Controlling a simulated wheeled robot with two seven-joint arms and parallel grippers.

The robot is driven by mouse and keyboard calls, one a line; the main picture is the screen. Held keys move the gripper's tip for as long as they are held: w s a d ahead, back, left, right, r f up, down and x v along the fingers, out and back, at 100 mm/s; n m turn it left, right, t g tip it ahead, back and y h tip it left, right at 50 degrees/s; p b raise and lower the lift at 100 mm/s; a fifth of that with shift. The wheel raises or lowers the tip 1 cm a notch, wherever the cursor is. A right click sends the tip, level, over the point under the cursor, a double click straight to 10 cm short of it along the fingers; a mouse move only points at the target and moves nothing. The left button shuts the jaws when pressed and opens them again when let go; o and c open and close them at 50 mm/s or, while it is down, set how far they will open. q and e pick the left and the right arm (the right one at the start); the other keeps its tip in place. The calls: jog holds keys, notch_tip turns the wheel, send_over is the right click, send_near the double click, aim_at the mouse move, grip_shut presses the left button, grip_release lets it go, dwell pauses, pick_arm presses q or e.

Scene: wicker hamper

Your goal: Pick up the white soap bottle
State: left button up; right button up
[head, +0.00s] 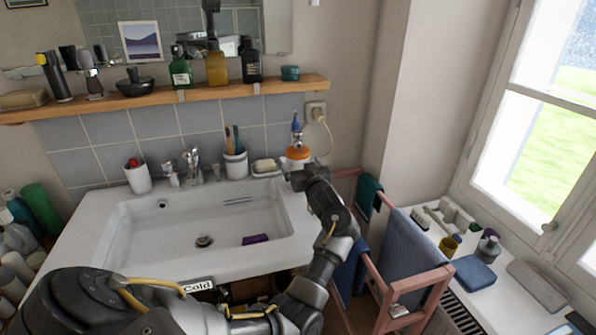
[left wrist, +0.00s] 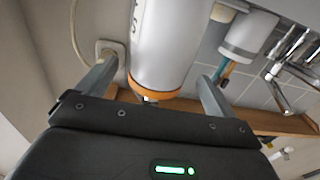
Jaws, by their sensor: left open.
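The white soap bottle (left wrist: 165,45) shows large in the left wrist view, where the scene appears upside down. It has a white body and an orange collar near its top. In the head view its orange part (head: 298,153) shows at the back right corner of the sink, and its lower body is mostly hidden by my left gripper (head: 302,178). In the left wrist view my left gripper (left wrist: 158,75) is open, with the bottle between its two fingers and a gap visible on each side. My right gripper is not in view.
The white sink (head: 110,240) holds a purple block (head: 255,239). A toothbrush cup (head: 236,164) and a soap dish (head: 265,168) stand left of the bottle. A wooden shelf (head: 215,93) with bottles runs above. A pink towel rack (head: 395,290) stands to the right.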

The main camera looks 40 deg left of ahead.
aim_at(298, 150)
pick_arm(q)
jog(key=x, duration=0.4)
jog(key=shift+w+a, duration=0.1)
jog(key=shift+a, duration=0.1)
jog(key=shift+c, duration=0.3)
jog(key=c, duration=1.2)
jog(key=shift+r, duration=0.1)
jog(key=shift+c, duration=0.4)
jog(key=shift+r, duration=0.1)
jog(key=shift+r, duration=0.9)
jog(key=s+d+r, duration=0.2)
jog(key=s+r, duration=0.9)
jog(key=s, duration=0.2)
jog(key=shift+s+d+p, duration=0.35)
jog(key=shift+s, duration=0.05)
